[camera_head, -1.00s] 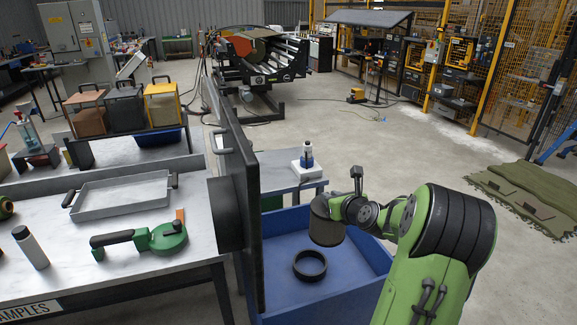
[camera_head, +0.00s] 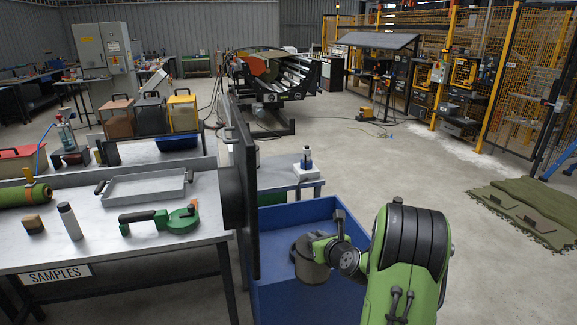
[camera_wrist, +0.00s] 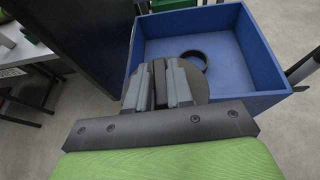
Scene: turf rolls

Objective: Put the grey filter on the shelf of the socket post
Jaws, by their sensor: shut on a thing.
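My gripper (camera_head: 322,245) is shut on the grey filter (camera_head: 311,264), a dark grey round body that hangs below it over the blue bin. In the wrist view the two fingers (camera_wrist: 160,82) stand close together, with part of the filter's round face (camera_wrist: 198,80) showing beside them. The fingers hide the rest. A thin dark post (camera_head: 387,90) with equipment on it stands in the back right, beside a small yellow box on the floor; I cannot tell whether it is the socket post, and no shelf on it is clear.
The blue bin (camera_head: 345,210) is below my gripper and holds a black ring (camera_wrist: 195,58). A tall dark panel (camera_head: 244,200) stands directly left. The samples bench (camera_head: 95,240) carries a tray, a green tool and a bottle. Open floor lies right; green turf (camera_head: 530,210) covers part.

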